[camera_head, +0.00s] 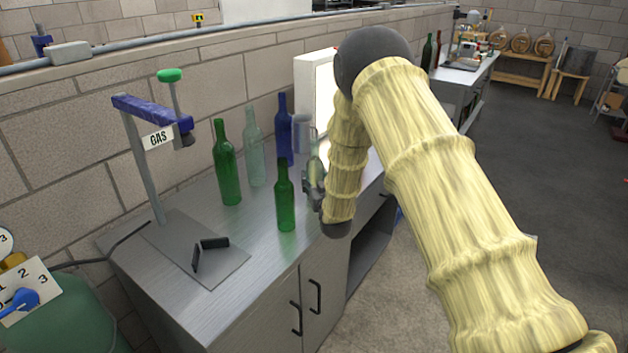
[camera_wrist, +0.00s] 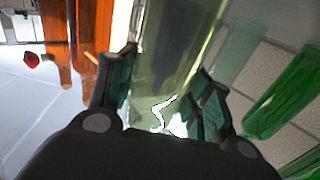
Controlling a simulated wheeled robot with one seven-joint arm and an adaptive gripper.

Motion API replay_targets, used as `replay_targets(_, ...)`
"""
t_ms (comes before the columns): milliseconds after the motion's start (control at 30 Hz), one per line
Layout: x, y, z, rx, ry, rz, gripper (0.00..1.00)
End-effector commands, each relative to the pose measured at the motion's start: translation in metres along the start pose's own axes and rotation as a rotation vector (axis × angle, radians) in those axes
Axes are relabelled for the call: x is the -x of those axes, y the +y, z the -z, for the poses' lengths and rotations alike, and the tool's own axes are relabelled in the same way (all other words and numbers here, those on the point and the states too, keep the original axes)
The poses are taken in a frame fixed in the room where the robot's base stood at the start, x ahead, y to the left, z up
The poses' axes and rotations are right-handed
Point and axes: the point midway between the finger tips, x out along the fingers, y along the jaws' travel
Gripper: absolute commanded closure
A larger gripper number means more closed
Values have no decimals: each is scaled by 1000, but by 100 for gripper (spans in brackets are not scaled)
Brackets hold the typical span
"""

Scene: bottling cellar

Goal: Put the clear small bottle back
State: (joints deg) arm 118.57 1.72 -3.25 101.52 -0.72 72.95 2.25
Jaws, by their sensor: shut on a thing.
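The clear small bottle (camera_head: 314,160), pale and faintly greenish, is between the fingers of my gripper (camera_head: 314,188) over the steel bench. The arm hides part of it in the head view. In the wrist view the bottle (camera_wrist: 175,45) fills the space between the two dark fingers of my gripper (camera_wrist: 165,100), which is shut on it. Its ends are out of the wrist picture, and I cannot tell whether its base touches the bench.
A small green bottle (camera_head: 285,200) stands just left of my gripper. A tall green bottle (camera_head: 228,170), a tall clear bottle (camera_head: 254,150) and a blue bottle (camera_head: 283,130) stand behind. A lit white panel (camera_head: 316,85) is near.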

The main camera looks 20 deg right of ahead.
Motion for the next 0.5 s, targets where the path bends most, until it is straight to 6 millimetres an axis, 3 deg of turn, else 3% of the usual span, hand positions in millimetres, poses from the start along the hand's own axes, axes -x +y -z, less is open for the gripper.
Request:
replay_targets(33,0,0,-1,0,2,0,100)
replay_targets(67,0,0,-1,0,0,0,45)
replay_targets(133,0,0,-1,0,0,0,32)
replay_targets(500,0,0,0,0,0,0,29)
